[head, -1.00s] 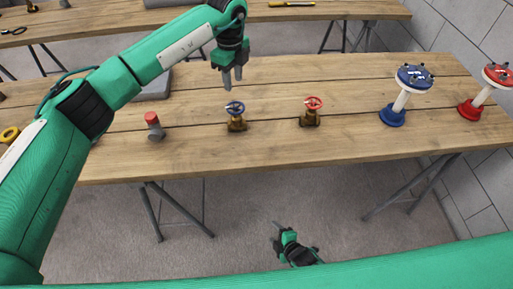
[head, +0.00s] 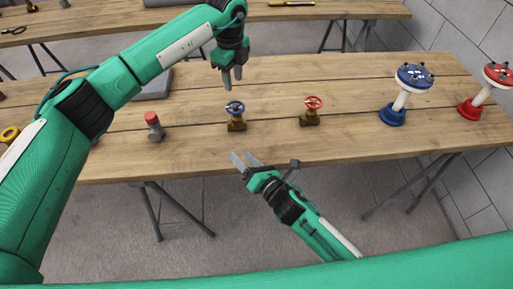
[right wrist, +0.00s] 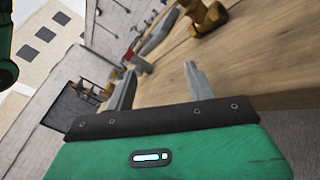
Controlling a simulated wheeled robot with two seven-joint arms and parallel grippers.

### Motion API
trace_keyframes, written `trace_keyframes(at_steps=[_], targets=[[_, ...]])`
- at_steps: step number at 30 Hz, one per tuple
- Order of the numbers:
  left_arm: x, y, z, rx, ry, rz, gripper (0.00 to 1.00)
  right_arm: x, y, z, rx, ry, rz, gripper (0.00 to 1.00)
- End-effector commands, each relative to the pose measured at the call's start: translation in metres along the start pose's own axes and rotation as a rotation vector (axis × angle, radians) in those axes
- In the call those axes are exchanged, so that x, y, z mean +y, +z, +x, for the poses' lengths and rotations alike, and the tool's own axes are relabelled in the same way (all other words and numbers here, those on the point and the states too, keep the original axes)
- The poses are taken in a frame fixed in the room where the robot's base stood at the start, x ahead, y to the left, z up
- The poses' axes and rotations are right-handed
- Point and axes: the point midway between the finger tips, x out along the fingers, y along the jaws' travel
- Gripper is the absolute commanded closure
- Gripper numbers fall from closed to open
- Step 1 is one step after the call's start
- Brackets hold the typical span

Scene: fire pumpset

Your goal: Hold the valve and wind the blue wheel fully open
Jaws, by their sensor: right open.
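The brass valve with the blue wheel (head: 235,108) stands upright on the wooden table, its brass body (head: 237,125) below the wheel. My left gripper (head: 232,78) hangs above and behind it, fingers down, with a small gap between the tips; it is empty and apart from the wheel. My right gripper (head: 246,160) is open and empty at the table's front edge, below the valve in the picture and not touching it. In the right wrist view its two fingers (right wrist: 160,85) stand wide apart. A brass body (right wrist: 206,14) shows at the top there; its wheel is out of view.
A brass valve with a red wheel (head: 312,103) stands to the right. A grey, red-topped fitting (head: 153,126) stands to the left. Blue (head: 411,78) and red (head: 497,75) flanged posts stand at the right. Bare wood lies between the pieces.

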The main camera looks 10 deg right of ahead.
Motion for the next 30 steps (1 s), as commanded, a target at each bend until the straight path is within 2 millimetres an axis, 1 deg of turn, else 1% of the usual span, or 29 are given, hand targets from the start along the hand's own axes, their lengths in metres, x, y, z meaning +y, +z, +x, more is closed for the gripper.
trace_keyframes(at_steps=[1,5,9,15,20,23,26,30], targets=[[0.0,0.0,0.0,0.0,0.0,0.0,0.64,-0.006,0.0,0.002,0.003,-0.02,-0.071,0.45],[0.0,0.0,0.0,0.0,0.0,0.0,0.64,-0.022,0.004,0.006,0.001,-0.079,-0.267,0.45],[0.0,0.0,0.0,0.0,0.0,0.0,0.64,-0.035,0.012,0.009,-0.016,-0.134,-0.461,0.45],[0.0,0.0,0.0,0.0,0.0,0.0,0.64,-0.046,0.023,0.012,-0.046,-0.186,-0.651,0.45],[0.0,0.0,0.0,0.0,0.0,0.0,0.64,-0.049,0.028,0.013,-0.06,-0.203,-0.716,0.45],[0.0,0.0,0.0,0.0,0.0,0.0,0.64,-0.05,0.03,0.019,-0.062,-0.205,-0.726,0.45],[0.0,0.0,0.0,0.0,0.0,0.0,0.64,-0.052,0.032,0.031,-0.063,-0.205,-0.726,0.45],[0.0,0.0,0.0,0.0,0.0,0.0,0.64,-0.056,0.035,0.057,-0.063,-0.204,-0.726,0.45]])
